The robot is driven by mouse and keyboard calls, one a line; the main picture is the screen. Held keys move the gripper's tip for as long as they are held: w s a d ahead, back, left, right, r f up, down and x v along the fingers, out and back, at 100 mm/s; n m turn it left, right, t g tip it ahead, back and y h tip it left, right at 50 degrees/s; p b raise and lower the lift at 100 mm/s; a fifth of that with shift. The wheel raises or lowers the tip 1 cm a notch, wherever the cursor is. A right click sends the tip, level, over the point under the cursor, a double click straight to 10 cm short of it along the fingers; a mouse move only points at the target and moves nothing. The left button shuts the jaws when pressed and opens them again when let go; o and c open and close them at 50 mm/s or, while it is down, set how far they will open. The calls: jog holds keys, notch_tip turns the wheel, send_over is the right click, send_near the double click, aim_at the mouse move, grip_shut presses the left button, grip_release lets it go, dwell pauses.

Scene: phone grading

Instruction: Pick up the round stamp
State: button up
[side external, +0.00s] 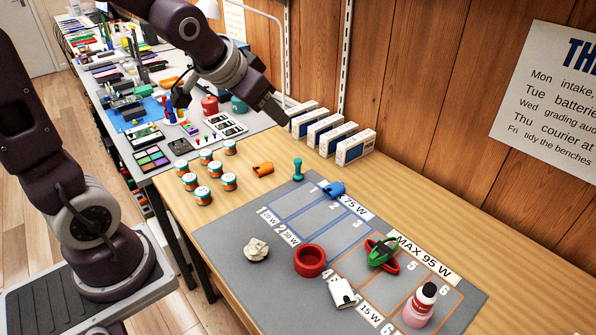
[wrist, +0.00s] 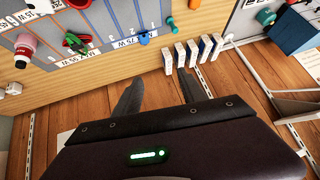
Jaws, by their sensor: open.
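The round stamp, a small teal piece with a knob handle (side external: 297,168), stands upright on the wooden bench just past the far edge of the grey mat (side external: 232,240). In the wrist view the stamp (wrist: 173,22) is small near the top, close to the mat's edge. My gripper (side external: 277,112) is above the bench, farther back than the stamp and near the row of boxes. In the wrist view my gripper (wrist: 160,94) has its two dark fingers apart with nothing between them. It is well clear of the stamp.
A blue piece (side external: 333,189) lies on the mat near the stamp; an orange piece (side external: 263,169) lies to its left. White-and-blue boxes (side external: 352,148) stand along the wooden wall. Several teal-banded jars (side external: 203,195), a red ring (side external: 310,261) and a pink bottle (side external: 420,306) stand nearby.

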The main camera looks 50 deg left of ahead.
jog(key=w+a+f+t, duration=0.1)
jog(key=w+a+f, duration=0.6)
jog(key=w+f, duration=0.25)
jog(key=t, duration=0.3)
send_over(295, 164)
jog(key=s+d, duration=0.1)
jog(key=s, duration=0.3)
notch_tip(295, 164, down, 14)
jog(key=shift+t+h, duration=0.6)
jog(key=shift+t, duration=0.2)
jog(key=f, duration=0.2)
jog(key=s+f, duration=0.1)
jog(key=f, duration=0.1)
jog(key=shift+s+a+f, duration=0.1)
jog(key=shift+s+f, duration=0.1)
jog(key=x, duration=0.4)
jog(key=r+x, duration=0.1)
jog(key=x, duration=0.2)
jog(key=shift+w+a, duration=0.2)
jog(key=shift+a, duration=0.1)
grip_shut()
